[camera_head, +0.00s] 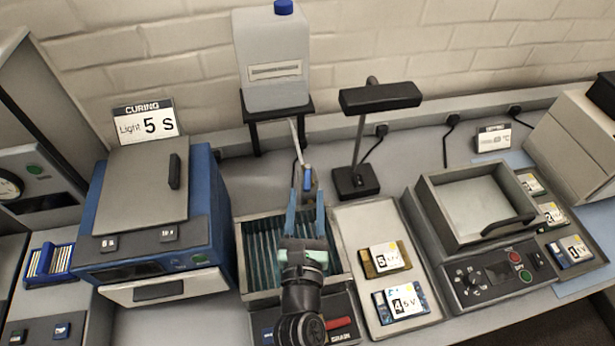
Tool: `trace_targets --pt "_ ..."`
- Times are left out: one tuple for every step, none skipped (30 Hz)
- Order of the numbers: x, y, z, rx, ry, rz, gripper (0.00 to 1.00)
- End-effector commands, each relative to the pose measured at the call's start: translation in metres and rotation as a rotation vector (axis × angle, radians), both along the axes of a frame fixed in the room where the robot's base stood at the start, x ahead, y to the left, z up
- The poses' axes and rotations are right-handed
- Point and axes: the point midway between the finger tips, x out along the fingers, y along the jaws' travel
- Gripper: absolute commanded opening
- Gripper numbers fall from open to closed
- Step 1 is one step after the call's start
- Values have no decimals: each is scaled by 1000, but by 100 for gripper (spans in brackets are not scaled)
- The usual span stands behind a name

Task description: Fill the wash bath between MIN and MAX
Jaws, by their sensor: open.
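The wash bath (245,283) is an open grey basin at the middle of the bench, with upright ribs inside. Its MIN and MAX marks and any liquid level cannot be made out. A white container with a blue cap (270,60) stands on a black stand behind the bath. A pale spout or hose hangs from it, ending in a blue tap handle (308,179) over the back of the bath. My gripper (306,193) is open above the bath, with its two blue fingers pointing at the tap handle. Contact with the handle cannot be told. My arm hides part of the bath.
A blue curing box (210,215) stands close on the left. A black lamp (355,181) stands right of the tap. A tray with two labelled cards (374,300) and a grey heated tank (430,195) lie to the right. A red drain lever (338,323) is at the bath's front.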

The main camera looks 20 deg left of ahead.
Motion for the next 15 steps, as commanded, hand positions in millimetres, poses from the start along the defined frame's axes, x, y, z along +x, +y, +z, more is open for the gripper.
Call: trace_targets --pt "9 3 1 1 -2 0 49" --pt "14 5 2 1 -2 0 49" --pt "19 7 2 1 -2 0 49" --pt "23 8 2 1 -2 0 49" --pt "27 9 1 0 -1 0 49" --pt "31 11 1 0 -2 0 49" --pt "34 12 0 -1 -1 0 49" --pt "37 13 1 -1 -1 0 49" --pt "39 14 1 0 -1 0 49" --pt "41 14 0 0 -1 0 49" --pt "42 15 0 -1 0 0 49" --pt "44 15 0 -1 -1 0 49" --pt "45 16 0 -1 -1 0 49" --pt "45 16 0 -1 -1 0 49" --pt "46 16 0 -1 -1 0 49"
